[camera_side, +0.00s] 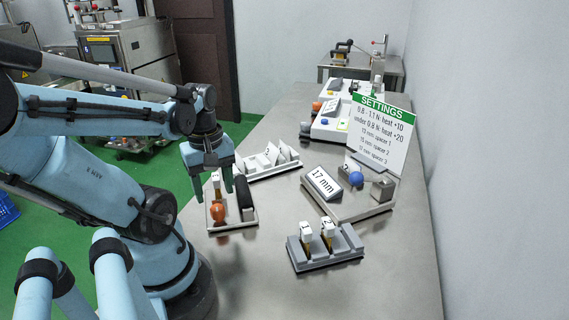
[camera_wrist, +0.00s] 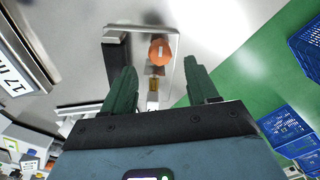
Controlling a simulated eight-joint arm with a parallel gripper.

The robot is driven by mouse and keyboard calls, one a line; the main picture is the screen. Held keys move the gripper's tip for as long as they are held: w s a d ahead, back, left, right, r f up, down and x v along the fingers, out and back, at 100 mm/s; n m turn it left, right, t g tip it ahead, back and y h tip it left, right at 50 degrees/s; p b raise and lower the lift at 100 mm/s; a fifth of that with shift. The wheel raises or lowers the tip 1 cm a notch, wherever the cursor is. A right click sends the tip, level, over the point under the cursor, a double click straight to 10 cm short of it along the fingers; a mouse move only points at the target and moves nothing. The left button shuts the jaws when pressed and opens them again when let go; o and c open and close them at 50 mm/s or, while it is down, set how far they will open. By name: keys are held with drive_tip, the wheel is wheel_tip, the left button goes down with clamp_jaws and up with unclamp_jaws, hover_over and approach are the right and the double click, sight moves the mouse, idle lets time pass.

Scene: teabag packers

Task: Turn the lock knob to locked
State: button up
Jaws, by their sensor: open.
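My gripper (camera_side: 212,187) is open and empty, fingers pointing down over the small grey tray (camera_side: 234,227). In the wrist view, the open gripper (camera_wrist: 160,66) has an orange rounded piece (camera_wrist: 162,51) between and beyond its fingertips. That orange piece (camera_side: 217,212) sits in the tray beside a black block (camera_side: 246,199). A blue ball knob (camera_side: 356,179) stands on the fixture (camera_side: 345,207) with the 17 mm display (camera_side: 322,184). A small orange-red knob (camera_side: 317,106) shows on the white machine (camera_side: 330,125) farther back. I cannot tell which one is the lock knob, or its setting.
A rack with white packets (camera_side: 268,159) lies just behind the tray. A grey holder (camera_side: 325,260) with numbered spacers stands at the front right. The settings sign (camera_side: 382,130) rises behind the fixture. Bare metal table (camera_side: 270,275) lies at the front.

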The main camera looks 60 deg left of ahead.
sight(217, 207)
wheel_tip(217, 207, up, 8)
drive_tip(key=w+d+f+m+t, duration=0.2)
drive_tip(key=w+d+m+t, duration=0.5)
drive_tip(key=w+d+m, duration=0.6)
drive_tip(key=shift+w+d+f+m, duration=0.35)
drive_tip(key=shift+w+m, duration=0.8)
drive_tip(key=shift+m, duration=1.55)
drive_tip(key=shift+r, duration=0.1)
